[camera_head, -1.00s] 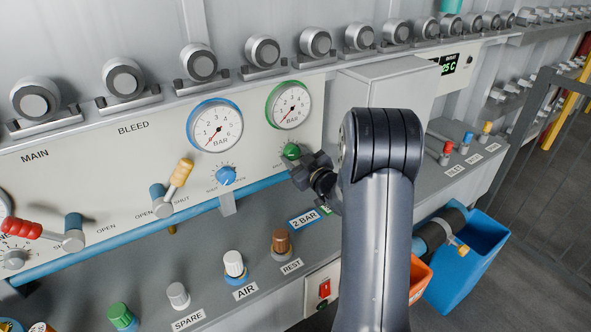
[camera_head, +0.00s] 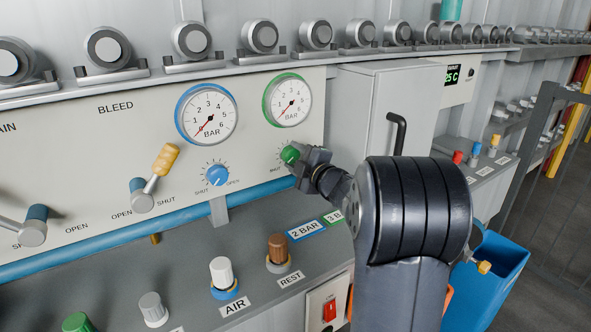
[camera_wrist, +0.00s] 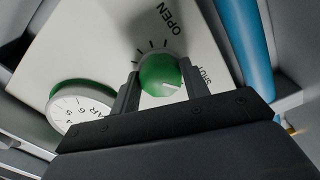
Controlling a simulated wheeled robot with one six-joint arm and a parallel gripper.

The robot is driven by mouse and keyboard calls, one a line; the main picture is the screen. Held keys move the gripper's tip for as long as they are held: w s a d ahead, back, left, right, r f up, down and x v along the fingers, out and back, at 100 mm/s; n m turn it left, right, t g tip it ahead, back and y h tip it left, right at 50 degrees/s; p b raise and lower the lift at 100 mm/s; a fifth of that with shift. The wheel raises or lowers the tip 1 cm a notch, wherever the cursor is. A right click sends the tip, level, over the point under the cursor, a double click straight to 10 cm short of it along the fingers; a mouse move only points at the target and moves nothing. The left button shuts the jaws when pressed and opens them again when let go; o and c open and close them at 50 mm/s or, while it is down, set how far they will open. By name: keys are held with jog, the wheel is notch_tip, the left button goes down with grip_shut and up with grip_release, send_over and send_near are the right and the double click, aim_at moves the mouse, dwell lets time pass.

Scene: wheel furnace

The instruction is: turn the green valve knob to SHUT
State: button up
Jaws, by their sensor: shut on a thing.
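The green valve knob (camera_head: 290,154) sits on the white panel below the green-rimmed gauge (camera_head: 287,100). My gripper (camera_head: 297,160) reaches it from the right and hides part of its dial. In the wrist view the green knob (camera_wrist: 160,76) lies between my two fingers (camera_wrist: 159,88), which are shut on its sides. Its white pointer line points to the right, roughly toward the SHUT label (camera_wrist: 206,80). The OPEN label (camera_wrist: 173,20) is at the top, away from the line. The gauge needle points to the low end.
A blue knob (camera_head: 217,175) under the blue-rimmed gauge (camera_head: 207,114) is to the left. A yellow-handled lever (camera_head: 165,160) stands farther left. A blue pipe (camera_head: 100,244) runs below. White and brown knobs (camera_head: 278,250) stand on the ledge. A grey cabinet (camera_head: 365,110) is at right.

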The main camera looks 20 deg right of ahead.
jog(key=shift+n+b, duration=0.8)
jog(key=shift+n, duration=0.2)
jog(key=o, duration=1)
jog(key=s, duration=0.3)
jog(key=s+d, duration=0.1)
jog(key=s, duration=0.3)
jog(key=s+d, duration=0.1)
jog(key=s, duration=0.2)
jog(key=shift+s, duration=0.3)
jog(key=shift+w, duration=0.1)
